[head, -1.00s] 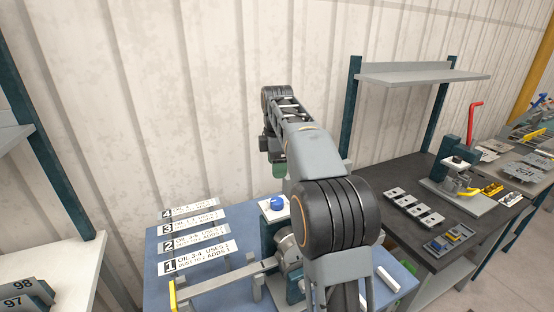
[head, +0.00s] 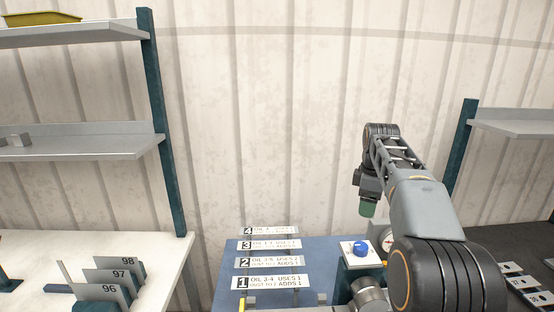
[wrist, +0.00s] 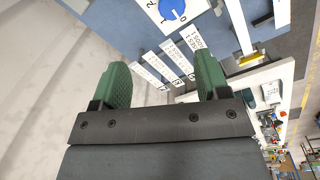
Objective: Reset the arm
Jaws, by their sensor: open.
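My gripper (wrist: 160,85) is open and empty in the wrist view, its two green fingers apart with nothing between them. In the head view my arm is raised over the right side of the blue table (head: 226,282), and a green fingertip part of my gripper (head: 367,209) points down above the blue knob (head: 360,249). The knob sits on a white dial plate on a dark green block. In the wrist view the blue knob (wrist: 173,9) shows at the top, beyond the fingers and apart from them.
Several numbered label strips (head: 270,283) stand on the blue table. A pale bench (head: 40,265) with plates marked 96, 97 and 98 is at left, under shelves (head: 80,142). A dark bench (head: 500,247) with grey pieces is at right. A gauge (head: 388,240) stands beside the knob.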

